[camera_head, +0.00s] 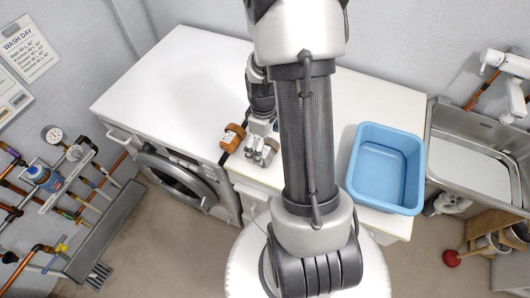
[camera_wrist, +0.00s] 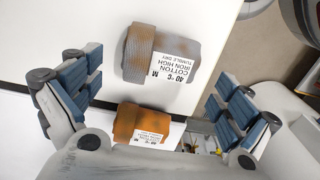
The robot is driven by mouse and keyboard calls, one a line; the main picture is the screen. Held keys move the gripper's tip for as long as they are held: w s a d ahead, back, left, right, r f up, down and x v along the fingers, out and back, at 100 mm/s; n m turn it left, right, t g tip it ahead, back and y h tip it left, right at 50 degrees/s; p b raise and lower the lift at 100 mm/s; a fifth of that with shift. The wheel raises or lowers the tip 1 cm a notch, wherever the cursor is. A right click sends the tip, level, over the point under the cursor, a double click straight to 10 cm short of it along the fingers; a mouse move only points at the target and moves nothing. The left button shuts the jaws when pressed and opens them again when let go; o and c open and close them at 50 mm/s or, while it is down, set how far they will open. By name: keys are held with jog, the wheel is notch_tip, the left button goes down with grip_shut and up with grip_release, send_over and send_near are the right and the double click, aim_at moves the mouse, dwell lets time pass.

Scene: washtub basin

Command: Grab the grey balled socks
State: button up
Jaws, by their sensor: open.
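The grey balled socks (camera_wrist: 148,58) show in the upper middle of the wrist view, with brown patches and a white care label. They lie on the white top beyond my fingertips. A second, orange-brown bundle (camera_wrist: 127,122) with a similar label is below them in that view, partly hidden by my gripper. My gripper (camera_wrist: 155,105) is open, its fingers apart to the left and right, with nothing clasped. In the head view my gripper (camera_head: 263,149) is low over the front of the counter.
A blue tub (camera_head: 385,170) stands on the counter at the right, beside a metal sink (camera_head: 470,160). The white top (camera_head: 180,80) is clear at the back left. A washing machine (camera_head: 175,175) is below its front. Pipes and a shelf stand at the far left.

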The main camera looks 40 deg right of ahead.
aim_at(265, 147)
jog(key=f, duration=0.2)
jog(key=f+b, duration=0.1)
jog(key=f, duration=0.1)
jog(key=shift+s+d, duration=0.15)
jog(key=shift+s, duration=0.05)
jog(key=shift+c, duration=0.2)
jog(key=c, duration=1.1)
